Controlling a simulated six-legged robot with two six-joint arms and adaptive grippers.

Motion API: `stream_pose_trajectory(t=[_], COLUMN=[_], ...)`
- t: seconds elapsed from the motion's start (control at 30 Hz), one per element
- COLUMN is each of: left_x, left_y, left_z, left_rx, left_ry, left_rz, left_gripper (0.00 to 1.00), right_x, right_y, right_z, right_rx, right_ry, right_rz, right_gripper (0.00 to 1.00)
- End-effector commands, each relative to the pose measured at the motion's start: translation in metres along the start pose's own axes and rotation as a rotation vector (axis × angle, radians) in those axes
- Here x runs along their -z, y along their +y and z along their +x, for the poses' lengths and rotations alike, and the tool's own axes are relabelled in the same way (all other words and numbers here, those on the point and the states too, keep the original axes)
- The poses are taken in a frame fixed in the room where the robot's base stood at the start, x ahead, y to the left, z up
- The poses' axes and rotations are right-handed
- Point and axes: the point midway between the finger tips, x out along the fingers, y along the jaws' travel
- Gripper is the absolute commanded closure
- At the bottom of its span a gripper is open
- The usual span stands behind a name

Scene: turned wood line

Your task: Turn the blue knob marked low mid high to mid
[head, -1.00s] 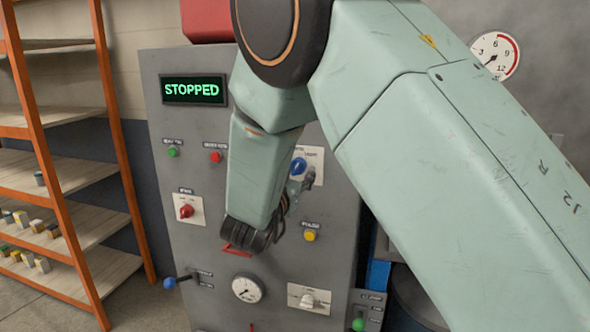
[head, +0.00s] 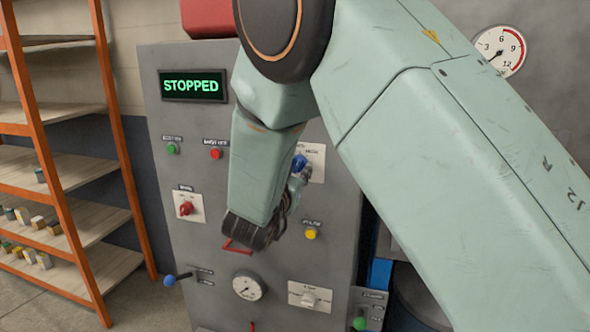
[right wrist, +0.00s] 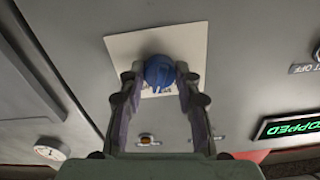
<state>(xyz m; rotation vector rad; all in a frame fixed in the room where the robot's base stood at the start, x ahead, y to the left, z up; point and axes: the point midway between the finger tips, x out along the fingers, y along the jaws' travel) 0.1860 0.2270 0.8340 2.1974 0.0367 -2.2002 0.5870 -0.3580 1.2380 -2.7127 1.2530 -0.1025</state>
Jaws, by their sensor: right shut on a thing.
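The blue knob (head: 299,163) sits on a pale plate (head: 317,160) at the upper right of the grey panel, partly hidden by my right gripper in the head view. In the right wrist view the blue knob (right wrist: 159,70) is between the fingertips, in front of its pale plate (right wrist: 190,45). My right gripper (head: 299,176) is shut on the knob, one finger on each side. The knob's marks are mostly hidden or too small to read, so its setting cannot be told. My left gripper is not in view.
Orange-framed shelves (head: 60,200) stand at left.

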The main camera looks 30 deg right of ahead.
Motion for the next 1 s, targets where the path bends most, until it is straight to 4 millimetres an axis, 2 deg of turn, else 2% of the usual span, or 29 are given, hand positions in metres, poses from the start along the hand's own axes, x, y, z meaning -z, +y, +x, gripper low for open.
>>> stream_pose_trajectory(t=[0.17, 0.6, 1.0], left_x=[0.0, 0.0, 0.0], left_y=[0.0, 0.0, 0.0], left_z=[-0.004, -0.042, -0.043], left_rx=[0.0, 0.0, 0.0], left_ry=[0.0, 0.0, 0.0], left_rz=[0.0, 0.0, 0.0], left_gripper=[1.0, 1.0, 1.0], right_x=[-0.001, 0.0, -0.003], right_y=[0.0, 0.001, 0.001], right_z=[0.0, -0.001, -0.001], right_rx=[0.002, 0.001, 0.001], right_ry=[-0.004, -0.007, -0.005], right_rz=[-0.024, -0.35, -0.396], right_gripper=[0.99, 0.99, 0.99])
